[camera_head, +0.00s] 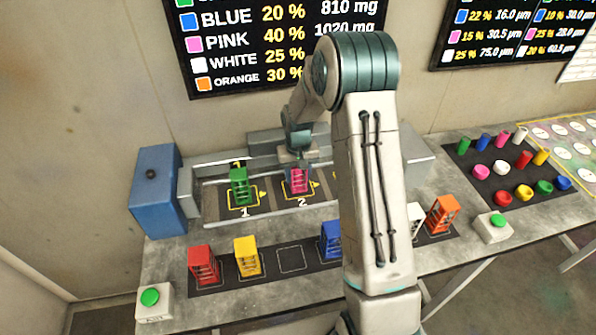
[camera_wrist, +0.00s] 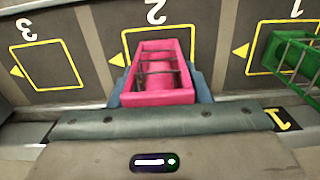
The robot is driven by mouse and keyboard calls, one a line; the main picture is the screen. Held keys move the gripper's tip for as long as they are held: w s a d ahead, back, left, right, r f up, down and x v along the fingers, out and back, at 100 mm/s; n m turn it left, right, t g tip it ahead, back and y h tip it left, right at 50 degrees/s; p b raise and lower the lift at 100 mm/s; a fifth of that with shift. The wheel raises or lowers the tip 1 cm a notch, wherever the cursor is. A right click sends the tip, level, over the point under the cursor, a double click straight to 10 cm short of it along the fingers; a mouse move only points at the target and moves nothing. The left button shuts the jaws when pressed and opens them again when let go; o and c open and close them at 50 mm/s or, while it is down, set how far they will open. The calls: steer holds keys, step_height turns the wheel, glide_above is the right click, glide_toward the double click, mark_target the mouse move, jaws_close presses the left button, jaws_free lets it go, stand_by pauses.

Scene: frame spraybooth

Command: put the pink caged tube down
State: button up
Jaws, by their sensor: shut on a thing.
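My gripper (camera_head: 298,162) is shut on the pink caged tube (camera_head: 298,181), which hangs upright below it over the square marked 2. In the wrist view the pink tube (camera_wrist: 160,75) lies between my bluish fingers (camera_wrist: 160,96), with the yellow outline and the number 2 just beyond it. I cannot tell whether its base touches the surface. A green caged tube (camera_head: 239,188) stands on square 1, and it shows at the right edge of the wrist view (camera_wrist: 292,55). Square 3 (camera_wrist: 45,65) is empty in the wrist view.
Red (camera_head: 204,265), yellow (camera_head: 247,256), blue (camera_head: 331,240) and orange (camera_head: 442,213) caged tubes stand on the front mat, with an empty marked spot (camera_head: 291,259). A blue box (camera_head: 156,190) stands left of the tray. Green buttons (camera_head: 150,297) sit on the table.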

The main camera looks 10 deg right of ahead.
steer(key=shift+f, duration=0.2)
steer(key=o, duration=1.1)
steer(key=shift+o, duration=0.2)
step_height(320, 180, up, 12)
steer(key=shift+b, duration=1.05)
steer(key=s+r+t, duration=0.1)
steer(key=s+r, duration=0.2)
steer(key=s, duration=0.6)
steer(key=s+r+t, duration=0.1)
steer(key=s+r, duration=0.2)
steer(key=s, duration=0.6)
steer(key=s+r+t, duration=0.1)
steer(key=s+r, duration=0.3)
steer(key=s, duration=0.6)
steer(key=shift+t, duration=0.3)
